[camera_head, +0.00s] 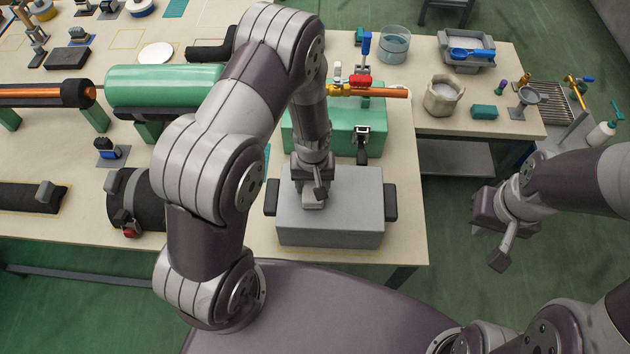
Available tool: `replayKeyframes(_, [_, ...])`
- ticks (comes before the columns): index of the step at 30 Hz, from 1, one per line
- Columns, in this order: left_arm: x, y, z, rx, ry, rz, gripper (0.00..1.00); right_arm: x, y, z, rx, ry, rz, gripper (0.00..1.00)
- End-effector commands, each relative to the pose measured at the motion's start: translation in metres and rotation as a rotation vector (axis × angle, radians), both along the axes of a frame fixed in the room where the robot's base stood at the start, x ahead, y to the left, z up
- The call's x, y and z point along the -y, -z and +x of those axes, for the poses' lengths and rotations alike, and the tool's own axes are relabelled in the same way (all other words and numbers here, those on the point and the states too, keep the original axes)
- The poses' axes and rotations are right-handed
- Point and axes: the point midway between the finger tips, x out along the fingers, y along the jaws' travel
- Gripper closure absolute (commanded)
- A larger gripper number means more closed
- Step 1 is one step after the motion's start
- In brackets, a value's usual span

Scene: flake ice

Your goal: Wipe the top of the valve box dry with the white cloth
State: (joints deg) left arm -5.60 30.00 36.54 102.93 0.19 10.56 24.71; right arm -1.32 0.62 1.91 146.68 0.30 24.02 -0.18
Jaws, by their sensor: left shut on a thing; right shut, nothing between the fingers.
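A green box (336,127) with an orange-brown pipe and red and blue valve handles on top stands in the middle of the table. It looks like the valve box, and my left arm hides part of it. My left gripper (313,202) points down at the top of a grey box (345,225) with black side grips, in front of the green box. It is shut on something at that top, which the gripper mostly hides. My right gripper (497,262) is shut and empty, off the table's right side. I cannot make out a white cloth.
A green cylinder (150,88) lies at the left, with a black rounded object (138,202) in front of it. A glass beaker (394,45), a beige sack (442,96) and a grey tray (468,52) stand at the back right. Open floor (450,245) lies right of the grey box.

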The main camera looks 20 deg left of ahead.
Motion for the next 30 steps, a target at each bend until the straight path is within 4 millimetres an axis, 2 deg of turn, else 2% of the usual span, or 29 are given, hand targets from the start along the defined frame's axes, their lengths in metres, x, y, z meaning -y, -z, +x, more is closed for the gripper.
replayKeyframes(5, [0.0, -0.008, 0.0, 0.001, 0.0, 0.0, 0.67, 0.0, -0.008, 0.0, 0.0, 0.0, 0.0, 1.0])
replayKeyframes(21, [0.0, -0.068, 0.0, 0.0, 0.0, 0.0, 0.67, 0.0, -0.059, 0.0, 0.0, 0.0, 0.0, 1.0])
replayKeyframes(30, [0.0, -0.07, 0.0, 0.0, 0.0, 0.0, 0.67, 0.0, -0.06, 0.0, 0.0, 0.0, 0.0, 1.0])
